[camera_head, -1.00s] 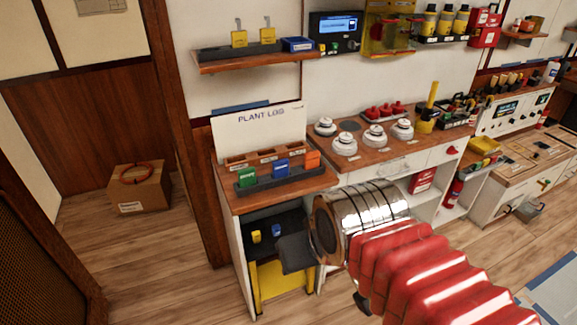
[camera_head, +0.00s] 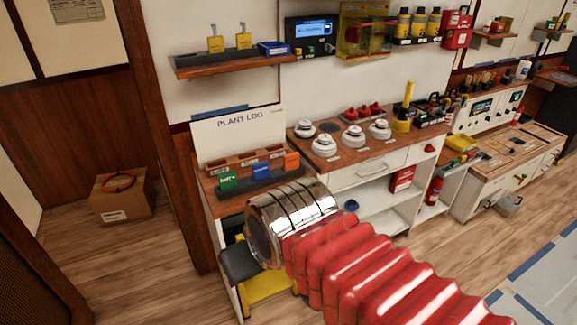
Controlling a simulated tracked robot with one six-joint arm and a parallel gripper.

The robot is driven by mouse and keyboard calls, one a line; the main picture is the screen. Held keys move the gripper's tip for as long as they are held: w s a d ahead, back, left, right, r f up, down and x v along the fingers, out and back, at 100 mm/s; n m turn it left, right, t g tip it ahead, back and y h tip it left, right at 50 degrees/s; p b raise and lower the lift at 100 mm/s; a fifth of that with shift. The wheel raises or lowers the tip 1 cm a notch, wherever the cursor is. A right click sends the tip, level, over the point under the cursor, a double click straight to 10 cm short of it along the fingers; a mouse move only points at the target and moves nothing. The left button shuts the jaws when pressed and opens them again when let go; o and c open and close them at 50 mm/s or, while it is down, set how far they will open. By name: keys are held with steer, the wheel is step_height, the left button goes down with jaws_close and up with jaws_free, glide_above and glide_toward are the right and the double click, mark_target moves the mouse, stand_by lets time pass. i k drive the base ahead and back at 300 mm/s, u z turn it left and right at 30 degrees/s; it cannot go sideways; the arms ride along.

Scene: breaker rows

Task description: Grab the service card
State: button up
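A dark rack on the desk holds a green card (camera_head: 227,180), a blue card (camera_head: 261,170) and an orange card (camera_head: 291,161). Two yellow tags (camera_head: 215,40) stand in a holder on the wall shelf. The lettering is too small to tell which one is the service card. My gripper (camera_head: 240,263) shows as a dark grey part beyond my chrome wrist, at the front of the open cabinet under the desk. My wrist and red-sleeved arm hide much of it and most of the cabinet's inside. Whether its fingers are open or shut does not show.
The "PLANT LOG" board (camera_head: 238,135) stands behind the rack. A wall shelf (camera_head: 235,64) overhangs the desk. To the right is a counter (camera_head: 345,152) with white round devices and open shelves below. A cardboard box (camera_head: 123,195) sits on the left floor, with clear floor in front.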

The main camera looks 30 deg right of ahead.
mark_target(291, 160)
steer(key=z, duration=0.05)
steer(key=i, duration=1)
steer(key=u, duration=0.05)
